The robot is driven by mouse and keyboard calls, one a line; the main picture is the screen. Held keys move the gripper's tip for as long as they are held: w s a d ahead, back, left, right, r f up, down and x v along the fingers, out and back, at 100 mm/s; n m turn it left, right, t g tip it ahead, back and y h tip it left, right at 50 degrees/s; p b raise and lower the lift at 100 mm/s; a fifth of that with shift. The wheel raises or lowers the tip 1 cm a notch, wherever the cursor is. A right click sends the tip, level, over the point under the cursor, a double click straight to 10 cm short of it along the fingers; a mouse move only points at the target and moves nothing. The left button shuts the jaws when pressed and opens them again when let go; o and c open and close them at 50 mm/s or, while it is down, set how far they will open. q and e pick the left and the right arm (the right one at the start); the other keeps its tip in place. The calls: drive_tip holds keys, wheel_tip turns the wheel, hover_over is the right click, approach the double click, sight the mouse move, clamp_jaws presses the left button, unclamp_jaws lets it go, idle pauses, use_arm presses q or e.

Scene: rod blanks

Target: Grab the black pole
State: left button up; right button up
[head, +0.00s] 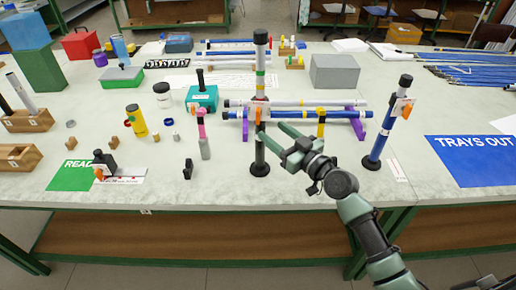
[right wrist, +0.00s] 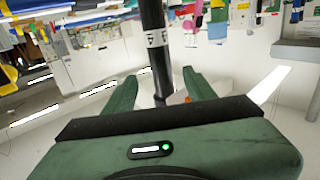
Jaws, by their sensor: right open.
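The black pole (head: 260,155) stands upright near the front of the table on a round black base. Pale and coloured bands show on its upper part, with a black cap on top. My right gripper (head: 272,132) is open, with its fingers pointing at the pole's middle from the right. In the right wrist view the black pole (right wrist: 153,45) appears between the two spread fingertips of my right gripper (right wrist: 160,78). The fingers are not closed on it, and I cannot tell how deep it sits between them. My left gripper is not in view.
A blue pole (head: 385,135) stands upright to the right. A pink-topped grey stand (head: 203,135) is to the left. Horizontal rods on a purple rack (head: 245,122) lie behind the black pole. A blue "TRAYS OUT" mat (head: 475,160) is at the right.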

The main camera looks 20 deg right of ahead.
sight(264, 123)
drive_tip(key=x, duration=0.2)
drive_tip(key=p+x, duration=0.2)
drive_tip(key=x, duration=0.1)
drive_tip(key=shift+w+a+r, duration=0.2)
drive_tip(key=shift+w+r, duration=0.15)
drive_tip(key=shift+w+a+f, duration=0.15)
drive_tip(key=shift+w+a, duration=0.05)
drive_tip(key=shift+w, duration=0.3)
drive_tip(key=shift+s, duration=0.1)
clamp_jaws()
idle(0.6)
